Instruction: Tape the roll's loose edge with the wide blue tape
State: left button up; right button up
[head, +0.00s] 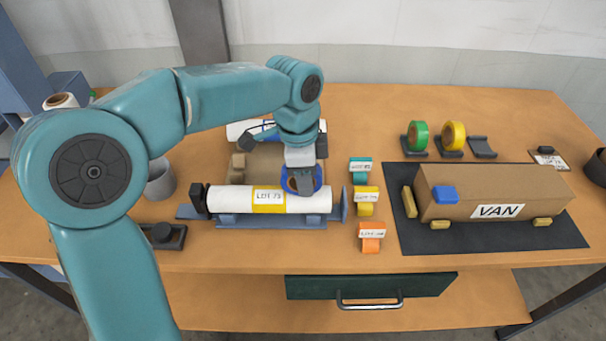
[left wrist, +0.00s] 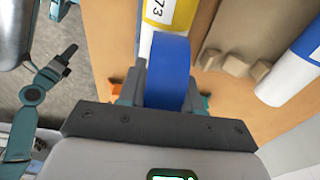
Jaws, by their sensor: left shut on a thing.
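The white roll (head: 235,198) lies across a blue-grey cradle (head: 270,222) and bears a yellow label reading LOT 73 (head: 268,197). The label also shows in the left wrist view (left wrist: 160,12). My left gripper (head: 301,182) is shut on the wide blue tape (head: 318,178), over the right part of the roll. The tape fills the space between the fingers in the left wrist view (left wrist: 168,72). I cannot tell whether the tape touches the roll. The roll's loose edge is not distinguishable. My right gripper does not show.
Labelled teal (head: 360,168), yellow (head: 366,207) and orange (head: 371,244) pieces stand right of the cradle. Green (head: 419,136) and yellow (head: 453,136) tapes sit in holders behind; one holder (head: 482,148) is empty. The VAN box (head: 500,185) is on a dark mat. Another white roll (head: 240,131) lies behind.

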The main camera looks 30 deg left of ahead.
aim_at(321, 173)
pick_arm(q)
jog(key=shift+w+d+f, duration=0.1)
jog(key=shift+w+d, duration=0.05)
jog(key=shift+d, duration=0.25)
jog(key=shift+w+d, duration=0.1)
jog(key=shift+d, duration=0.05)
jog(key=shift+w+d+p, duration=0.3)
jog(key=shift+d+p, duration=0.05)
jog(key=shift+p, duration=0.1)
jog(key=shift+d, duration=0.15)
jog(key=shift+w+d, duration=0.25)
jog(key=shift+d, duration=0.1)
dwell(0.3)
jog(key=shift+d+p, duration=0.15)
jog(key=shift+p, duration=0.2)
